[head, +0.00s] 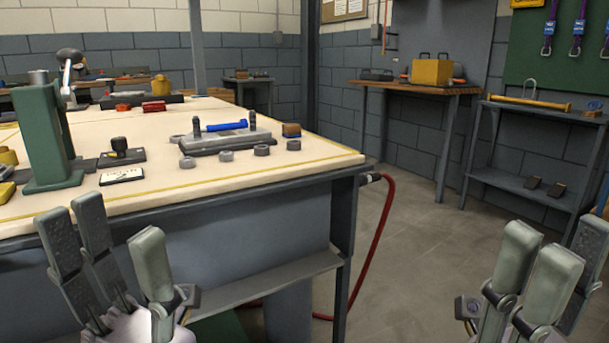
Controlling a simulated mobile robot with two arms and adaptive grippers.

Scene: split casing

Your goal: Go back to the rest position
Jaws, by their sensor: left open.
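My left gripper (115,240) is at the lower left, in front of the near side of the workbench. Its fingers point up and stand apart, with nothing between them. My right gripper (568,243) is at the lower right, over the open floor. Its fingers also point up and look apart, with nothing seen between them. A grey casing part (224,142) lies on the workbench (250,180), with dark upright studs and a blue bar (227,126) on it. Both grippers are apart from these things.
Several grey rings (262,150) lie along the bench's near side. A green press (48,140) stands at left. A red hose (383,225) hangs from the bench corner to the floor. A wooden table (410,86) and metal shelf (525,184) stand behind clear floor.

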